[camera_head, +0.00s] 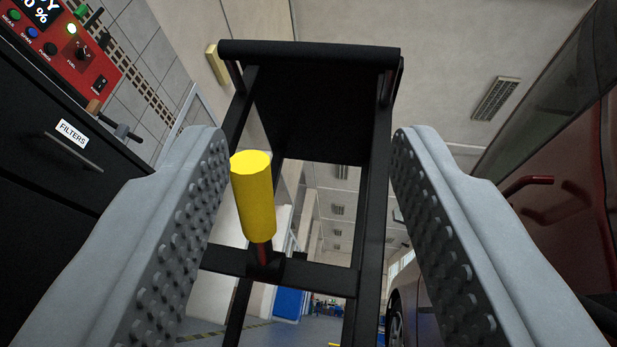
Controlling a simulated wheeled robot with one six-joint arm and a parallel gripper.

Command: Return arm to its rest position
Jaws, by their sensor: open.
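My gripper (310,180) is open, with its two grey studded fingers at the left and right of the view. A yellow cylindrical handle (254,200) on a short red rod shows between the fingers, close to the left one in the picture. I cannot tell how far apart they are in depth. The rod meets a crossbar of a black frame (318,273). The frame has upright posts and a dark panel with a thick top bar. Nothing is held between the fingers.
A black cabinet (60,190) labelled FILTERS, with a red control panel (85,65), stands at the left. A dark red car (560,190) is at the right. Ceiling lamps and a pale wall show behind. The floor is visible low in the middle.

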